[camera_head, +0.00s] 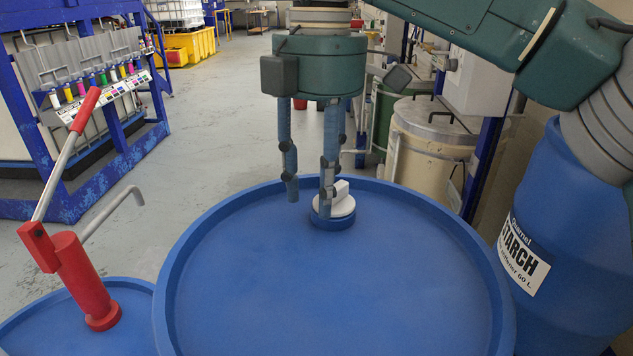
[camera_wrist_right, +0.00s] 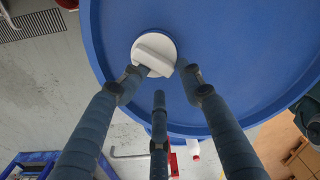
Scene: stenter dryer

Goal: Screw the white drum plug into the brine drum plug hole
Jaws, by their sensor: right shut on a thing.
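The white drum plug (camera_head: 344,206) is a round cap with a raised grip bar. It sits on the raised blue collar of the plug hole (camera_head: 333,223), near the far rim of the large blue drum (camera_head: 320,285). How deep it sits is hidden. My right gripper (camera_head: 309,194) comes down from above and is shut on the plug, with fingers at its grip bar. In the right wrist view the plug (camera_wrist_right: 153,50) lies at the fingertips (camera_wrist_right: 160,84), and its hole is hidden beneath it. My left gripper is not in view.
A red hand pump (camera_head: 80,275) with a raised lever stands on another blue drum at the lower left. A blue starch drum (camera_head: 565,240) stands close on the right. A cream drum (camera_head: 425,150) stands behind. The rest of the large drum's top is clear.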

